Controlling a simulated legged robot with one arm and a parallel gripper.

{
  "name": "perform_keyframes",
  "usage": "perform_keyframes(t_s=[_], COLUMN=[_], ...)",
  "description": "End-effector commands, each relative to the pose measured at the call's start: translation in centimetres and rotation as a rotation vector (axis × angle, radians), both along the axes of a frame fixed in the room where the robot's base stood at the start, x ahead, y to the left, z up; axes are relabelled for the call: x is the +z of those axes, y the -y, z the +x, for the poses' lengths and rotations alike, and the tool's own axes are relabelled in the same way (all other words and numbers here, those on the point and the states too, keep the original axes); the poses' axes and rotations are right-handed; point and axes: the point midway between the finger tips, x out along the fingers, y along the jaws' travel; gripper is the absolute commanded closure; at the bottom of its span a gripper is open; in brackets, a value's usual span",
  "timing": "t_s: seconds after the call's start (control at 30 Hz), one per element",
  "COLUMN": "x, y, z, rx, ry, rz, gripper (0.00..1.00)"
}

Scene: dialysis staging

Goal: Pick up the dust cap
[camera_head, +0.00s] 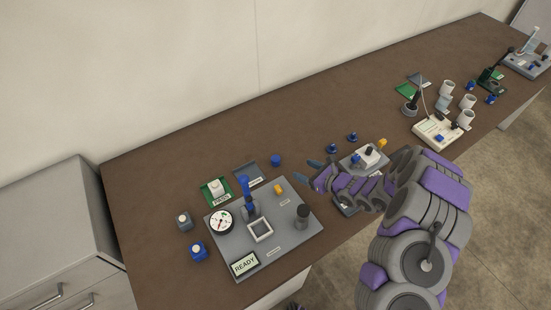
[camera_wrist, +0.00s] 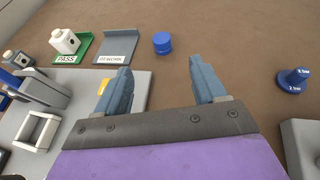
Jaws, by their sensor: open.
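A small blue round cap (camera_head: 276,160), which looks like the dust cap, stands alone on the brown bench, right of the grey REWORK tray. It also shows in the wrist view (camera_wrist: 162,43), beyond my fingertips and roughly centred between them. My gripper (camera_head: 314,172) is open and reaches left over the bench, to the right of the cap. In the wrist view both blue-grey fingers of my gripper (camera_wrist: 161,70) are spread with nothing between them. The cap is apart from both fingers.
The green PASS tray (camera_head: 207,198) holds a white block. The grey REWORK tray (camera_wrist: 108,48) is empty. A grey station plate (camera_head: 285,235) carries a gauge, a blue upright part and a READY display. A blue knobbed part (camera_wrist: 293,80) stands right of my fingers. Bare bench lies behind the cap.

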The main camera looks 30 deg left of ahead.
Motion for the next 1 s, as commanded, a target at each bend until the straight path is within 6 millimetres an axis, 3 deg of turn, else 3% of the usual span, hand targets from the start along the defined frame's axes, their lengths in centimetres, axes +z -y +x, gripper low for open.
perform_keyframes(t_s=[0.17, 0.7, 1.0], x=[-1.4, -5.0, -5.5], y=[-0.9, -9.8, -10.9], z=[0.5, 2.7, 3.1], rx=[-0.015, -0.012, -0.014], ry=[-0.012, -0.010, -0.011], rz=[-0.005, -0.003, 0.001], gripper=[0.30, 0.30, 0.30])
